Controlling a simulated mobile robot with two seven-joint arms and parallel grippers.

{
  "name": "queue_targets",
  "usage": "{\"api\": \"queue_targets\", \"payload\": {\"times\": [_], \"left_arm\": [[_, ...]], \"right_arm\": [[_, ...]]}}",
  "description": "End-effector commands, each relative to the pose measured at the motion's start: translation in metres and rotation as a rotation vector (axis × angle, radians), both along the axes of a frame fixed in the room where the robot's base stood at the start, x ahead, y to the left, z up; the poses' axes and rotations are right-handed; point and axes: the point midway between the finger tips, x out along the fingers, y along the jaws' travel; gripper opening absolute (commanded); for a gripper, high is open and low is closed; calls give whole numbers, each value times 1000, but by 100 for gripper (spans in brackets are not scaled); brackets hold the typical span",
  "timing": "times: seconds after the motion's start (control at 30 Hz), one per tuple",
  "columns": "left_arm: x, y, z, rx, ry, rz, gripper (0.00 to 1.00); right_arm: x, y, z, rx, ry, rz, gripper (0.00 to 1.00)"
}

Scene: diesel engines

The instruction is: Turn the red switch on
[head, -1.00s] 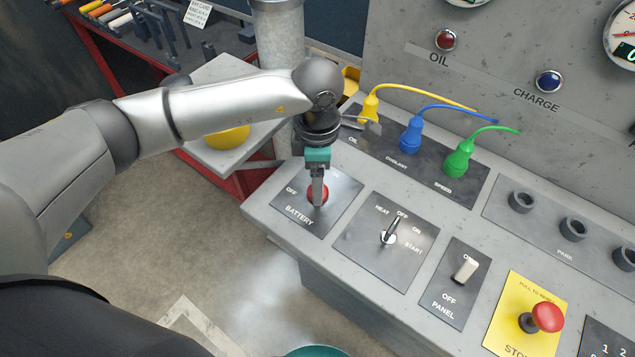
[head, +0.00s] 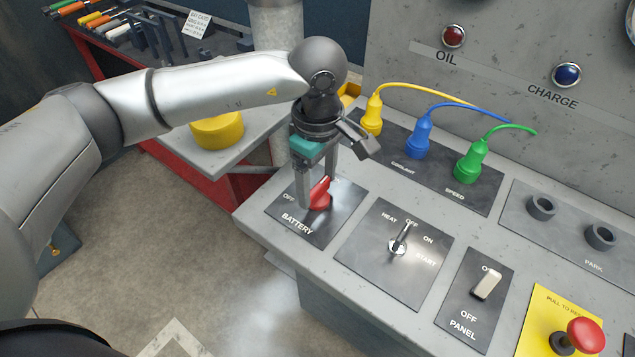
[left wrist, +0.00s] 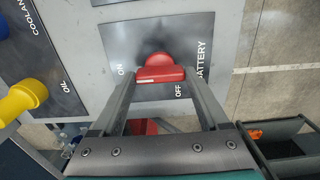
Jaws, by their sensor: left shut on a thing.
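The red switch (head: 319,194) is a rotary knob on the dark BATTERY plate (head: 312,232) at the left end of the console. Its raised handle slants up to the right in the head view. My left gripper (head: 317,190) points down over it, shut on the handle, one finger at each side. The left wrist view shows the red switch (left wrist: 160,70) between the fingers of my left gripper (left wrist: 160,78). A pale mark is on the handle's left end, on the side of the ON label. OFF is printed near the right finger. My right gripper is not in view.
Yellow (head: 372,118), blue (head: 418,138) and green (head: 470,163) plugs with cables stand behind the switch. A key switch (head: 399,240), a white rocker (head: 487,284) and a red stop button (head: 583,337) lie to the right. Open floor is left of the console.

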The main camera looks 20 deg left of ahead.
Motion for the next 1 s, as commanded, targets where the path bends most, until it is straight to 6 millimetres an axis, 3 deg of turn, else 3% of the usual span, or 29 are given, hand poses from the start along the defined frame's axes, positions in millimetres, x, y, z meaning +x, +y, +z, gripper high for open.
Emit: {"api": "queue_targets", "payload": {"times": [0.47, 0.5, 0.67, 1.0], "left_arm": [[0, -2, 2, -5, -2, -17, 22], [0, -2, 2, -5, -2, -17, 82], [0, -1, 1, -4, -2, -15, 100], [1, 0, 6, -2, -2, -12, 100]], "right_arm": [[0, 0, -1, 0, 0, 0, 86], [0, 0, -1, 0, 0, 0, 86], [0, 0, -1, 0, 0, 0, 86], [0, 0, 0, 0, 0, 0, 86]]}}
